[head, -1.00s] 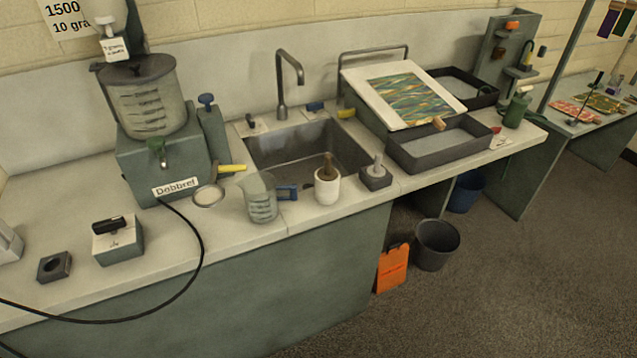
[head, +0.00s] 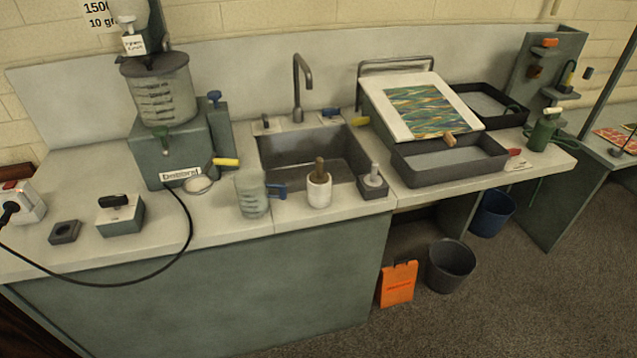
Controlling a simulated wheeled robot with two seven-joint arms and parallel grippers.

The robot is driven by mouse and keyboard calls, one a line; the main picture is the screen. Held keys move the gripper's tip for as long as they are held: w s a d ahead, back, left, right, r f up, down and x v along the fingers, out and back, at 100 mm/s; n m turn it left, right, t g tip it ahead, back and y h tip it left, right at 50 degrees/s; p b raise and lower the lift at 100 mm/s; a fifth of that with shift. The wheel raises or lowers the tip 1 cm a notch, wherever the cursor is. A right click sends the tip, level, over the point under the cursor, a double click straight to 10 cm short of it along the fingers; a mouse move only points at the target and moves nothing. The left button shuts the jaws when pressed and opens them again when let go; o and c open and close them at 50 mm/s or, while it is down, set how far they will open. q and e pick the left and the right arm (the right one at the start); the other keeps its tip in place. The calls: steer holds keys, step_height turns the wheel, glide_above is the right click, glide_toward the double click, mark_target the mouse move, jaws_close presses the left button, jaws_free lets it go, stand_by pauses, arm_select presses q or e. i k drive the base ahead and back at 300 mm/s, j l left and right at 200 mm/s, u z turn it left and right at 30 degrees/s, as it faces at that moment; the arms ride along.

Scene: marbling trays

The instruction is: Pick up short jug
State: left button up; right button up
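A short, clear measuring jug (head: 251,196) with dark markings stands upright on the counter, in front of the sink's left side. Its blue handle (head: 277,190) points right, toward a white mortar. I take this to be the short jug. A larger graduated container (head: 160,92) sits on the green dispenser at the left. Neither of my grippers shows in the head view.
The white mortar with a pestle (head: 319,188) stands close right of the jug. A yellow-handled strainer (head: 199,184) lies to its left. The sink (head: 305,150) is behind. A black cable (head: 188,225) crosses the counter at left. The counter's front edge is just before the jug.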

mark_target(251, 186)
steer(key=i+l+u, duration=0.15)
steer(key=u, duration=0.35)
steer(key=l+u, duration=0.3)
steer(key=u, duration=0.15)
steer(key=i+l+u, duration=0.15)
steer(key=u, duration=0.35)
steer(key=l+u, duration=0.45)
steer(key=k+j, duration=0.05)
